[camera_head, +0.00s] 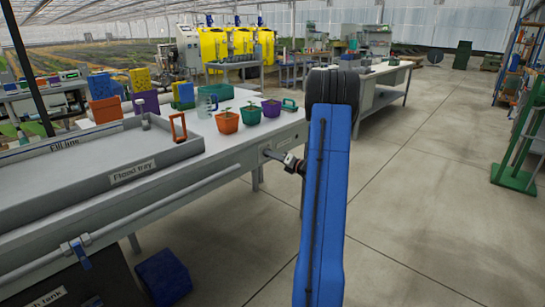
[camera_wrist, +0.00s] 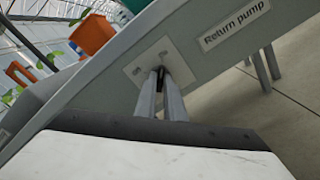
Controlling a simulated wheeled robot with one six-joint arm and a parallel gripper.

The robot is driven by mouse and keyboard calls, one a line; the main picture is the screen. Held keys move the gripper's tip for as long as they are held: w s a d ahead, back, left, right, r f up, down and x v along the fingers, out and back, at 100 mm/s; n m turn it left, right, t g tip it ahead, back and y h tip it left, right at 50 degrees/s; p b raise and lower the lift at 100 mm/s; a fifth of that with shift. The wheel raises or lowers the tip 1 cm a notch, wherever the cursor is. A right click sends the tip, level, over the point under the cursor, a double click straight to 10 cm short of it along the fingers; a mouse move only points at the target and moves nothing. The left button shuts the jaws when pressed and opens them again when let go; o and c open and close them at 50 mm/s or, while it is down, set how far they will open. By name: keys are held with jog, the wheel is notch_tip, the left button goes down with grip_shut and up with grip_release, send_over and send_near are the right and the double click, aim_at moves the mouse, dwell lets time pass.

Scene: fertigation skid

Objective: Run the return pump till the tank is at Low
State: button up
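The return pump switch plate (camera_wrist: 152,66) is a pale panel on the bench's grey side, beside the "Return pump" label (camera_wrist: 236,28) in the wrist view. It carries small "on" and "off" markings. My gripper (camera_wrist: 160,74) points at the plate, its fingers together at its middle; the switch lever is hidden behind them. In the head view my gripper (camera_head: 270,155) reaches the bench's end. The tank (camera_head: 85,285), dark with a label ending "ch tank", stands under the bench at lower left, cut off by the frame. Its level and a Low mark are not visible.
The grey flood tray (camera_head: 130,172) lies on the bench, with a "Fill line" label at its back. A blue crate (camera_head: 163,277) is on the floor.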

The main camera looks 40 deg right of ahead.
grip_shut()
jog(key=n, duration=1.7)
jog(key=shift+f+n, duration=0.1)
jog(key=shift+n, duration=0.3)
jog(key=shift+s, duration=0.1)
dwell(0.3)
jog(key=o, duration=0.7)
grip_release()
jog(key=shift+c, duration=0.2)
jog(key=s+d, duration=0.1)
jog(key=s, duration=1.6)
jog(key=shift+s+d, duration=0.15)
jog(key=shift+d, duration=0.05)
